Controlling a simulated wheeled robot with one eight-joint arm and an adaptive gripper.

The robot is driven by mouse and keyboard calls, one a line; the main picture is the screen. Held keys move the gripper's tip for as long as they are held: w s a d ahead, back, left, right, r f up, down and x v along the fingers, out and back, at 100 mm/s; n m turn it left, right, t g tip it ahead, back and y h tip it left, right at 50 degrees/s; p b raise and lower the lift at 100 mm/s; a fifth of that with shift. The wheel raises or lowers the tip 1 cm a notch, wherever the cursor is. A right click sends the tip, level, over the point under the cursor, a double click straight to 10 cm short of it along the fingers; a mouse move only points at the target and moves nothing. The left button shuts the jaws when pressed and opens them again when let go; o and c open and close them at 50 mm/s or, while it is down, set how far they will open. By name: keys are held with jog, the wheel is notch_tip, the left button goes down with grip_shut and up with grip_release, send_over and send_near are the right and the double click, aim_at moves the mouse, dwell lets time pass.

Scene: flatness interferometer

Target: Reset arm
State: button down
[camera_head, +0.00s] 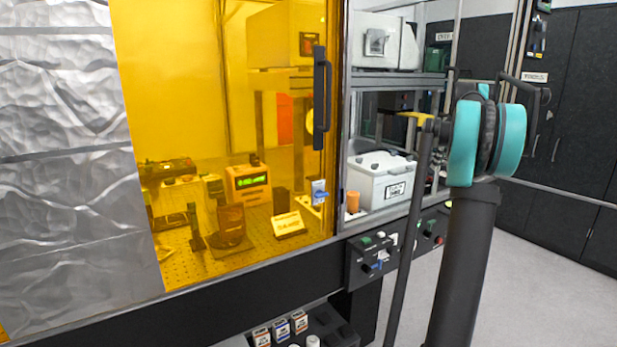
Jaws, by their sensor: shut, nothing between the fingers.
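Part of my arm (464,265) rises at the right of the head view as a dark, nearly upright link. It ends in a teal and black joint (463,140) in front of the cabinet's right end. The arm stands clear of the amber door, with the joint at the height of the door handle. I cannot make out my gripper or its fingers in this view. What lies behind the teal joint is hidden.
A sliding amber door (230,60) with a black handle (321,95) covers the instrument bench. A white box (380,182) stands in the open bay beside it. A control panel (372,258) juts out below. Dark cupboards (575,110) stand behind; grey floor (550,270) is clear at right.

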jog(key=s+a+f+m+h, duration=0.1)
jog(key=s+a+f, duration=0.65)
jog(key=a, duration=0.25)
jog(key=s+a+f+m, duration=0.2)
jog(key=s+a+f, duration=0.5)
jog(key=s+a, duration=0.2)
jog(key=s+a+f+m, duration=0.1)
jog(key=s+a+f, duration=0.3)
jog(key=s+f, duration=0.4)
jog(key=s+a+f, duration=0.4)
jog(key=s+f, duration=0.4)
jog(key=s, duration=0.7)
jog(key=shift+s+a+f+m+t+h, duration=0.25)
jog(key=shift+s+m+t+h, duration=0.05)
jog(key=shift+s+m+t, duration=0.1)
